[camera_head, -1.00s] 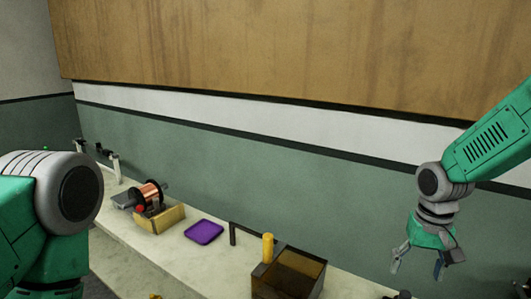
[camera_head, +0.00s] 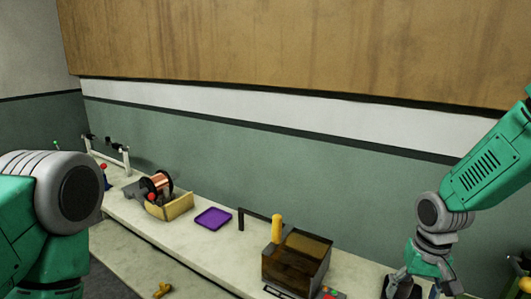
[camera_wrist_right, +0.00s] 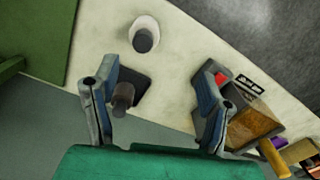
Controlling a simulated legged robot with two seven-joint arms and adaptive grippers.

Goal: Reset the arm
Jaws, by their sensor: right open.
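My right gripper (camera_head: 418,290) hangs low over the right end of the counter in the head view, its fingertips near the bottom edge. In the right wrist view its two blue-grey fingers (camera_wrist_right: 158,72) are spread wide with nothing between the tips. A dark cylinder on a black base (camera_wrist_right: 124,96) shows beside the left finger, and a white round thing with a dark top (camera_wrist_right: 144,36) lies beyond the fingertips. The right finger overlaps a brown box (camera_wrist_right: 258,126) in that view; contact cannot be told. My left arm fills the left edge of the head view; its gripper is out of frame.
The counter (camera_head: 225,250) runs along the green wall. On it stand a copper spool (camera_head: 160,181) in a yellow holder (camera_head: 178,207), a purple tray (camera_head: 213,218), the brown box (camera_head: 297,260) and a yellow cylinder (camera_head: 277,228). A green panel (camera_wrist_right: 35,40) is at the wrist view's upper left.

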